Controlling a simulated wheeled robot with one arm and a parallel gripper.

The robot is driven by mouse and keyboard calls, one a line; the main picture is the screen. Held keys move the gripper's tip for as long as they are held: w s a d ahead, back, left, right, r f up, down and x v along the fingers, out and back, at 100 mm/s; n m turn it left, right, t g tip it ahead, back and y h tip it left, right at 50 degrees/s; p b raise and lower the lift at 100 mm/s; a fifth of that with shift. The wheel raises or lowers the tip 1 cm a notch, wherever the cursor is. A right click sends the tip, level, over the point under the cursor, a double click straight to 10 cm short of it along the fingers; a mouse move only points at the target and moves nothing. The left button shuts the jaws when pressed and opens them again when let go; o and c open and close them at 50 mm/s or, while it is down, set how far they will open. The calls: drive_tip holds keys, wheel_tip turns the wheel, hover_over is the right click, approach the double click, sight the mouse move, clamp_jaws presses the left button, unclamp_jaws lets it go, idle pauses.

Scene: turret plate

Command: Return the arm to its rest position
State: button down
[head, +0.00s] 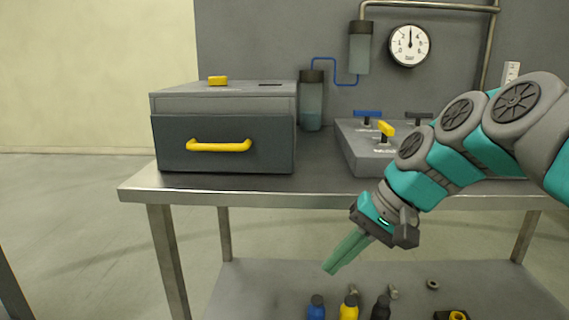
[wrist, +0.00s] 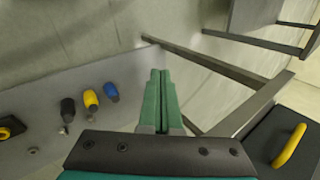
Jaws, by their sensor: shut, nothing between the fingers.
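My gripper (head: 335,266) hangs in front of the workbench's front edge in the head view, pointing down and to the left. Its two green fingers are together with nothing between them, and they also show in the wrist view (wrist: 158,85). My arm reaches in from the right side of the head view, bent over the right part of the bench. The gripper is apart from the bench, above the level of the lower shelf.
The workbench (head: 255,197) carries a grey box with a yellow drawer handle (head: 218,146) and a lever panel (head: 352,148). Floor at the left is clear.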

drive_tip(key=s+d+f+n+g+h, duration=0.1)
drive_tip(key=s+d+f+h, duration=0.2)
drive_tip(key=s+f, duration=0.6)
drive_tip(key=s+d+f+n+g+h, duration=0.1)
drive_tip(key=s+d+f+g+h, duration=0.1)
drive_tip(key=s+f, duration=0.7)
drive_tip(key=s+d+h, duration=0.1)
drive_tip(key=s, duration=0.2)
drive_tip(key=shift+s+d+f+n, duration=0.2)
drive_tip(key=shift+s+f+n, duration=0.1)
drive_tip(key=shift+f, duration=0.1)
